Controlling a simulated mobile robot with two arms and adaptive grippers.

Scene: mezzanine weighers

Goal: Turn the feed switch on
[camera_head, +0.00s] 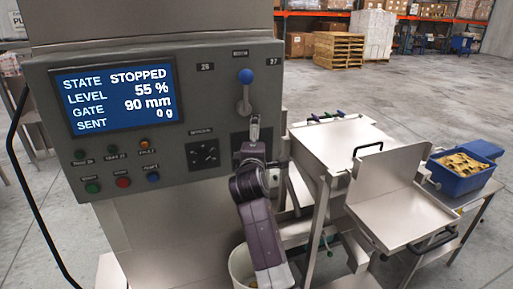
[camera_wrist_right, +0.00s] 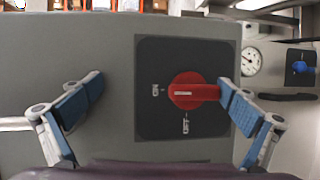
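The red feed switch (camera_wrist_right: 190,91) sits on a dark square plate (camera_wrist_right: 155,60) in the right wrist view. ON is lettered to its left and OFF below it in the picture. Its bar lies sideways, with a white line level with ON. My right gripper (camera_wrist_right: 160,80) is open, its blue-padded fingers either side of the plate. The right finger is close to the bar's end; whether they touch I cannot tell. In the head view my right gripper (camera_head: 254,124) is in front of the panel and hides the switch. My left gripper is not in view.
The panel screen (camera_head: 118,98) reads STATE STOPPED, LEVEL 55 %, GATE 90 mm, SENT 0 g. A blue-knobbed lever (camera_head: 246,90) is above my right gripper. A dial (camera_head: 203,154) and several push buttons (camera_head: 123,182) are to its left. Steel trays (camera_head: 395,195) stand at right.

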